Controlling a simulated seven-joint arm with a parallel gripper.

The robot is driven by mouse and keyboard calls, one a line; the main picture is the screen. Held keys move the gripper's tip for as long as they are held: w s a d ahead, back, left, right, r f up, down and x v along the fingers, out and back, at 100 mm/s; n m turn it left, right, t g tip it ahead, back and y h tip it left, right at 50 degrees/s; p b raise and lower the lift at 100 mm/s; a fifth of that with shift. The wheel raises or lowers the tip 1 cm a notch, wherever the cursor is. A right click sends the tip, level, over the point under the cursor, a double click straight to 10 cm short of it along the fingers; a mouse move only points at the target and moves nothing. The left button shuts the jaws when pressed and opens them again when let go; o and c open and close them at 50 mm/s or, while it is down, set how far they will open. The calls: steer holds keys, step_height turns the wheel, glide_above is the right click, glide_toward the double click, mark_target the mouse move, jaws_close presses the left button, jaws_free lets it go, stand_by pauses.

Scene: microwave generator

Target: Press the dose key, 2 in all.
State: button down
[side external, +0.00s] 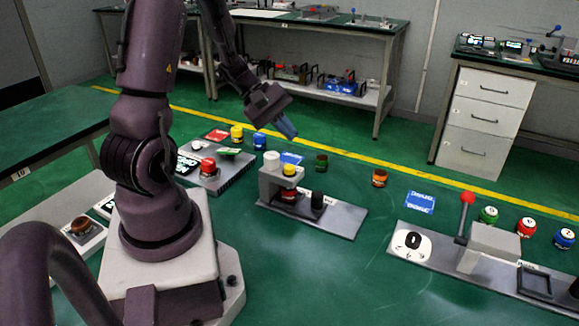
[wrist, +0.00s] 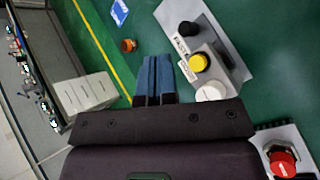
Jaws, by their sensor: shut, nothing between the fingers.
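My gripper (side external: 287,128) has blue fingers pressed together. It hangs in the air above and behind the middle station, touching nothing; its shut fingers also show in the wrist view (wrist: 155,75). The middle station's grey plate (side external: 340,217) carries a block with a white cap (side external: 271,160) and a yellow cap (side external: 290,169), and a black cylinder (side external: 317,200). In the wrist view the yellow cap (wrist: 198,61), white cap (wrist: 211,92) and black part (wrist: 188,28) lie right of the fingers. A red button (side external: 208,163) tops the left station.
Several coloured jars stand behind the stations, including a green jar (side external: 321,162) and an orange-brown jar (side external: 380,177). At right stands a station with a red-knobbed lever (side external: 467,198).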

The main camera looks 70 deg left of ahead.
mark_target(288, 167)
step_height(288, 167, up, 3)
steer(key=shift+r, duration=0.15)
steer(key=shift+f, duration=4.45)
steer(key=shift+f, duration=0.1)
steer(key=shift+f, duration=0.3)
steer(key=shift+f, duration=0.55)
steer(key=shift+r, duration=1)
